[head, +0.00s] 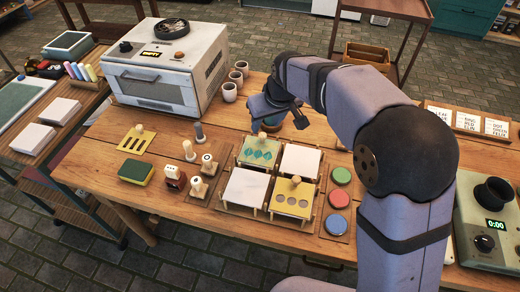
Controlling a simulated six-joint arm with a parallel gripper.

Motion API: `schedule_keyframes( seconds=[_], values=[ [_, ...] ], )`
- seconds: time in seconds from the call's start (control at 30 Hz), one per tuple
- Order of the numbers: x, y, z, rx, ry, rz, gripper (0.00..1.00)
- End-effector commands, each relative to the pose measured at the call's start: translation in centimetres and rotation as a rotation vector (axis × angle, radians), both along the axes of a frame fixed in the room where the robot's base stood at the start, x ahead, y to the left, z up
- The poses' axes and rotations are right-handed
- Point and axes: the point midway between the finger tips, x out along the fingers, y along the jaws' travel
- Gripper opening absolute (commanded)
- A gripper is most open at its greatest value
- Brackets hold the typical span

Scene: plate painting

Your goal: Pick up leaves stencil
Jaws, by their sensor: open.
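The leaves stencil (258,152) is a pale plate with teal leaf-shaped openings and a wooden knob. It lies at the back left of a group of stands on the wooden table. My gripper (277,117) is open above the table, behind the leaves stencil and apart from its knob. The area right under the fingers is partly hidden by my gripper. A yellow stencil with round holes (292,203) lies at the front right of the group. Another yellow stencil with slots (132,140) lies at the left.
White tiles (300,159) sit on stands beside the stencils. Green, red and blue pads (340,197) line the right side. Stamps (197,187), a yellow-green sponge (135,172) and several cups (229,91) stand left and behind. A white oven (160,75) fills the back left.

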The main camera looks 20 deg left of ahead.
Motion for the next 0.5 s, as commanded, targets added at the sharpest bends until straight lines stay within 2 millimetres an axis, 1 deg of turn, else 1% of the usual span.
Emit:
schedule_keyframes(
  seconds=[0.17,0.37,0.5],
  values=[
    [0.3,0.3,-1.4,-0.002,0.003,0.000,0.42],
    [0.5,0.4,-1.8,0.000,0.001,-0.001,0.42],
    [0.7,0.5,-2.9,-0.003,0.005,-0.001,0.42]
  ],
)
